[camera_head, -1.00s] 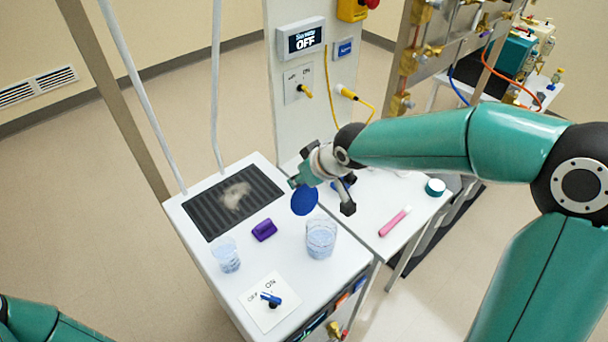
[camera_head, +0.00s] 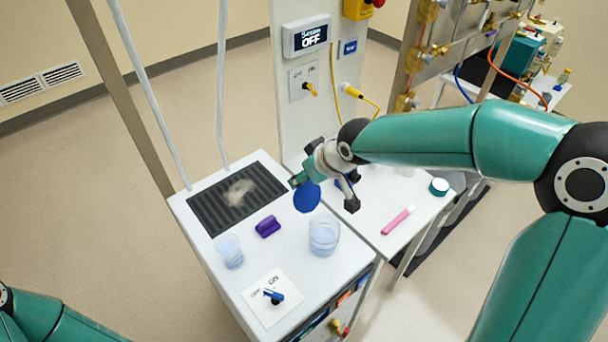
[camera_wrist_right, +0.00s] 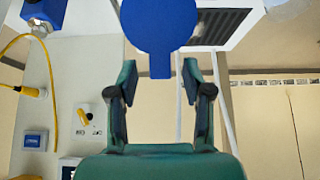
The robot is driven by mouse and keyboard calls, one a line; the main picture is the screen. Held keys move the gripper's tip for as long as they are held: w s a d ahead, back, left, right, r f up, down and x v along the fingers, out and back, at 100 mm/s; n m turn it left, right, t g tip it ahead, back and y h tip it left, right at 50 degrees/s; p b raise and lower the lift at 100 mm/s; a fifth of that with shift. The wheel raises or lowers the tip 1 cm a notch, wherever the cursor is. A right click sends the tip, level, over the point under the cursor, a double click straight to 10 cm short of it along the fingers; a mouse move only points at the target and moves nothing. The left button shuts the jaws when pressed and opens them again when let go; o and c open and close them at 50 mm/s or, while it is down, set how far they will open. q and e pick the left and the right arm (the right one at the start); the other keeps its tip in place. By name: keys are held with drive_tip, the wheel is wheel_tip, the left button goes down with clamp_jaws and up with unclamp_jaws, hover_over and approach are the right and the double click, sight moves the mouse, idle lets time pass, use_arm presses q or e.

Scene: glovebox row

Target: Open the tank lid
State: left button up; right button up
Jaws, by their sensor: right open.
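A flat blue disc (camera_head: 307,197) with a short straight tab is beside my right gripper (camera_head: 325,192), above the white bench top. In the right wrist view the blue disc (camera_wrist_right: 160,22) lies beyond the fingertips, and its tab reaches between the two fingers. My right gripper (camera_wrist_right: 160,75) is open, with a gap on each side of the tab. I cannot tell whether the disc is the tank lid, and no tank is clearly recognisable. Only part of my left arm shows at the lower left; its gripper is out of view.
The white bench (camera_head: 205,275) holds a dark grate (camera_head: 215,205), a purple block (camera_head: 268,226), two clear beakers (camera_head: 324,236) (camera_head: 229,251) and a blue switch (camera_head: 273,296). A pink stick (camera_head: 398,220) lies on the right-hand table.

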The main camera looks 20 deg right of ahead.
drive_tip(key=v, duration=1.1)
drive_tip(key=shift+s+r, duration=0.2)
drive_tip(key=shift+r, duration=0.15)
drive_tip(key=shift+d, duration=0.1)
